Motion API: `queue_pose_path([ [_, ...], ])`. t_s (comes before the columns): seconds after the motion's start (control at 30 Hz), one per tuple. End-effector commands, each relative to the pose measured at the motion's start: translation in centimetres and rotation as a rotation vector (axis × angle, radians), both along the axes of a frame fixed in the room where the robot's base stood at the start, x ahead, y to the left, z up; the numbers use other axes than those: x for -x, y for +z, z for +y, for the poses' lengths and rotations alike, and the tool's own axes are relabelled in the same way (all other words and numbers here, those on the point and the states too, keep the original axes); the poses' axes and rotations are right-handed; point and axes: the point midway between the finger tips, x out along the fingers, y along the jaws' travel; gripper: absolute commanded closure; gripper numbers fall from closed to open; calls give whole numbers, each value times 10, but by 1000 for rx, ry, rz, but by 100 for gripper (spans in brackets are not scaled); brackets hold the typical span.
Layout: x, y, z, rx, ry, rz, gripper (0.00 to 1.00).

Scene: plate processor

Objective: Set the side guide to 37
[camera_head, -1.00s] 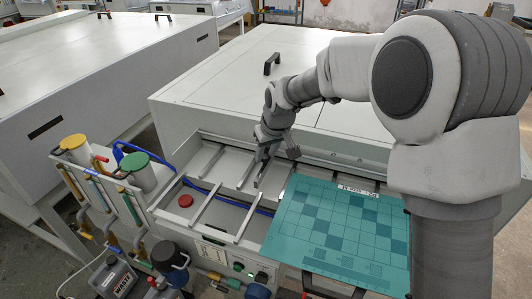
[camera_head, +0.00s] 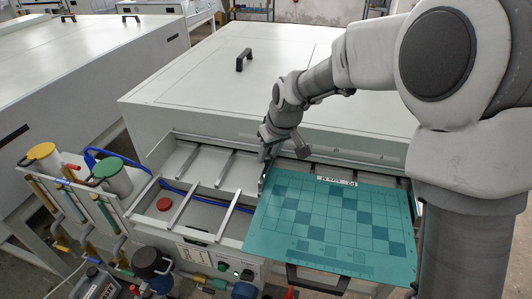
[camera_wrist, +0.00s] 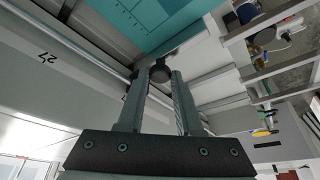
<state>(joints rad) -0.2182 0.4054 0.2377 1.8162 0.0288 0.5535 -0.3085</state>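The side guide's round dark knob (camera_wrist: 160,73) sits between my fingertips in the wrist view. My gripper (camera_wrist: 161,80) appears shut on it, with a finger against either side. In the head view my gripper (camera_head: 264,158) reaches down at the back left corner of the teal plate (camera_head: 330,220). The guide itself is mostly hidden there by my fingers. In the wrist view the teal plate (camera_wrist: 150,22) lies just beyond the knob.
The machine's large white cover (camera_head: 235,90) rises behind my gripper. Metal slats (camera_head: 228,213) cross the open bed left of the plate, near a red button (camera_head: 164,204). Yellow-capped (camera_head: 41,152) and green-capped (camera_head: 107,168) containers stand at far left.

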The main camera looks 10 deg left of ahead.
Motion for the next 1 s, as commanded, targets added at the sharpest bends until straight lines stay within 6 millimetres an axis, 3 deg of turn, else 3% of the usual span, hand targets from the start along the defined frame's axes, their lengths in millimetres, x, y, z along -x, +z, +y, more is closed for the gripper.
queue_pose_path([
  [0.03,0,1,1,-1,1,-2,59],
  [0.17,0,0,1,-1,1,-2,36],
  [0.57,1,8,-1,-2,1,-4,36],
  [0.73,9,35,-8,-2,0,-6,36],
  [1.0,29,98,-25,-2,-1,-6,36],
])
